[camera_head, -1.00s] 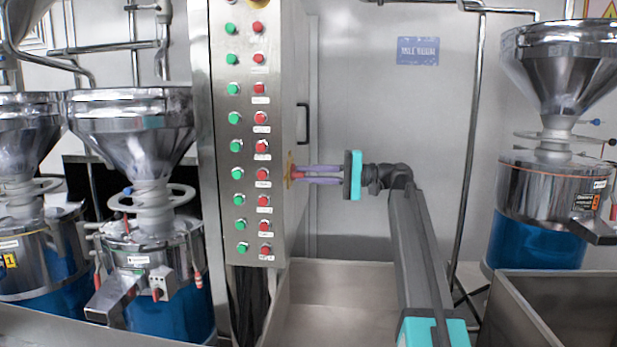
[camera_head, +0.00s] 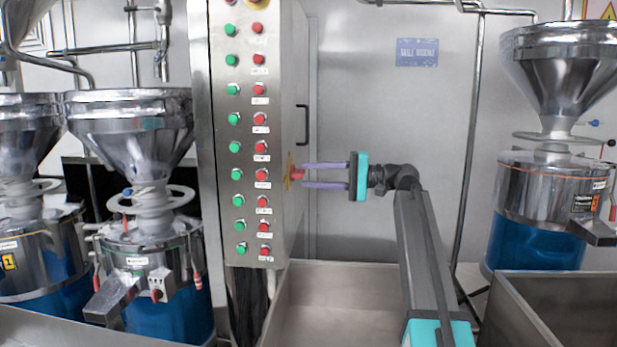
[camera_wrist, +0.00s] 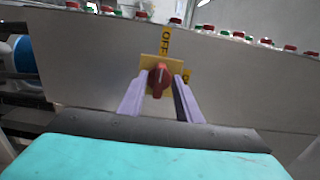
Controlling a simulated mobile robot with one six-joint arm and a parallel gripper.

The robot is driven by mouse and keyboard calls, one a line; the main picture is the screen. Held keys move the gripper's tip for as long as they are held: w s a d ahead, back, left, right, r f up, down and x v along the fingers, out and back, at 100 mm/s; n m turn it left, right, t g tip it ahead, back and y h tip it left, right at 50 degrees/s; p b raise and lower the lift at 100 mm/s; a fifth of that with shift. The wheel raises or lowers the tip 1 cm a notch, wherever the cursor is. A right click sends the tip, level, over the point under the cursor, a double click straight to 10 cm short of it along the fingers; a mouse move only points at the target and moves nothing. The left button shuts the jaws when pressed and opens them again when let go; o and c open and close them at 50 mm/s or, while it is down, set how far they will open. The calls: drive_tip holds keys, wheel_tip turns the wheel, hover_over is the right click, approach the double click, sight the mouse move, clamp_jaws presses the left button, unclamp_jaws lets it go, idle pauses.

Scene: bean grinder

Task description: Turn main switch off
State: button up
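The main switch is a red knob (camera_wrist: 160,80) on a yellow plate (camera_wrist: 149,64). In the head view the red knob (camera_head: 297,173) juts from the right side of the steel control cabinet (camera_head: 283,215). In the wrist view one yellow label reads "OFF" above the knob, and another sits to its right, partly hidden. My gripper (camera_head: 305,174) faces the knob from the right, its purple fingers apart. In the wrist view my gripper (camera_wrist: 158,98) has one finger on each side of the knob, with gaps visible. I cannot tell how far the fingertips reach around it.
Green and red buttons (camera_head: 262,147) line the cabinet front. A black handle (camera_head: 303,124) is above my fingers. Grinders with steel hoppers stand left (camera_head: 130,130) and right (camera_head: 560,70). A steel trough (camera_head: 335,290) lies below my arm.

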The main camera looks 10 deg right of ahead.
drive_tip(key=b+v, duration=0.1)
drive_tip(key=v, duration=1.1)
drive_tip(key=shift+r, duration=0.15)
